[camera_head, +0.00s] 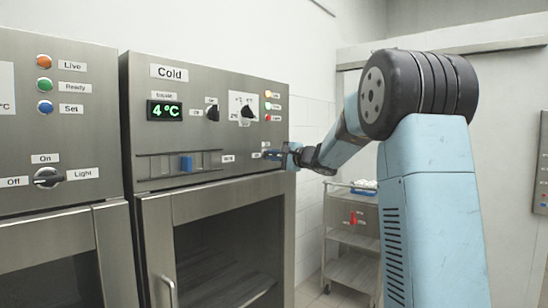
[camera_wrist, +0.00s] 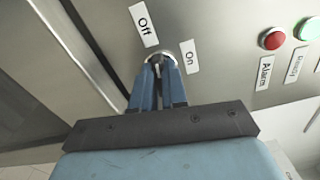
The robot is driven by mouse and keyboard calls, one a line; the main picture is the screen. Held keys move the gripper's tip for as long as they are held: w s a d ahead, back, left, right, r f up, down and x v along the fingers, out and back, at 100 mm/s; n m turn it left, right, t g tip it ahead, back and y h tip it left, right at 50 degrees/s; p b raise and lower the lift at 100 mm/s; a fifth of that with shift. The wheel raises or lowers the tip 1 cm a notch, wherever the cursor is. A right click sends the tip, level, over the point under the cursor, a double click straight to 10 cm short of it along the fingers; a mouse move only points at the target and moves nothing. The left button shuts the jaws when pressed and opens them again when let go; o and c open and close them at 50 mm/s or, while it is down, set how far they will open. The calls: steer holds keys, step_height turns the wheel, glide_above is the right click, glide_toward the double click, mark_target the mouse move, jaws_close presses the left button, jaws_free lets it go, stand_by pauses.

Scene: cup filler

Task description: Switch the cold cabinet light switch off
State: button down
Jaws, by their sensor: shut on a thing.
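The cold cabinet (camera_head: 205,185) is a steel unit with a "Cold" label and a green 4 °C display. Its light switch (camera_wrist: 158,56) is a small round metal-rimmed piece between the "Off" label (camera_wrist: 144,25) and the "On" label (camera_wrist: 189,56). My gripper (camera_head: 287,155) reaches the lower right of the control panel. In the wrist view its blue fingers (camera_wrist: 158,76) are closed around the switch. The fingers hide most of the switch, so which way it points cannot be told.
The panel also has a blue slider (camera_head: 186,163), black knobs (camera_head: 212,113) and indicator lamps (camera_head: 267,106). A similar cabinet with its own light knob (camera_head: 48,177) stands at the left. A shelf cart (camera_head: 352,235) stands behind my arm.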

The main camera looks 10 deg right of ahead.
steer(key=shift+f+n, duration=0.3)
steer(key=shift+n, duration=0.4)
steer(key=c, duration=1.2)
jaws_free()
steer(key=shift+r, duration=0.15)
steer(key=shift+o, duration=0.2)
steer(key=v, duration=1.3)
steer(key=shift+s+d, duration=0.25)
steer(key=shift+s, duration=0.1)
